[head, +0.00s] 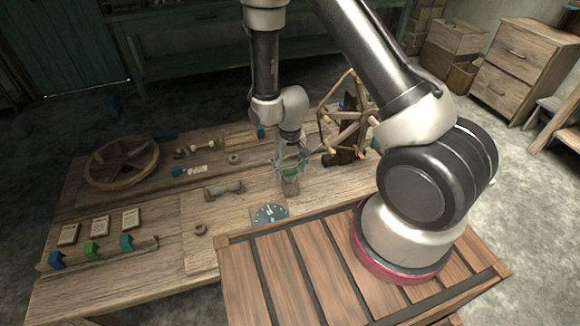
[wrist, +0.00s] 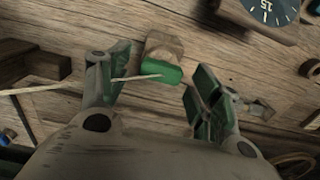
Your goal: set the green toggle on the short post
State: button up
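A green toggle (head: 291,173) sits at the top of a short wooden post (head: 290,187) on the bench, below my gripper (head: 290,158). In the wrist view, the green toggle (wrist: 160,74) is a small rounded piece with a thin pale rod across it. It lies against the wooden post (wrist: 164,46). My gripper (wrist: 155,88) is open, with one finger to each side of the toggle. A gap shows between the toggle and the right finger. I cannot tell how far the fingertips are above it.
A dial (head: 270,214) lies in front of the post. A spoked wooden wheel (head: 350,122) stands close on the right. A rail (head: 115,254) with blue, green and teal pieces is at the front left, with several cards behind it. A round wheel (head: 121,162) lies at the back left.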

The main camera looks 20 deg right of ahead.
notch_tip(320, 180, up, 12)
dwell(0.6)
jog(key=shift+r, duration=0.1)
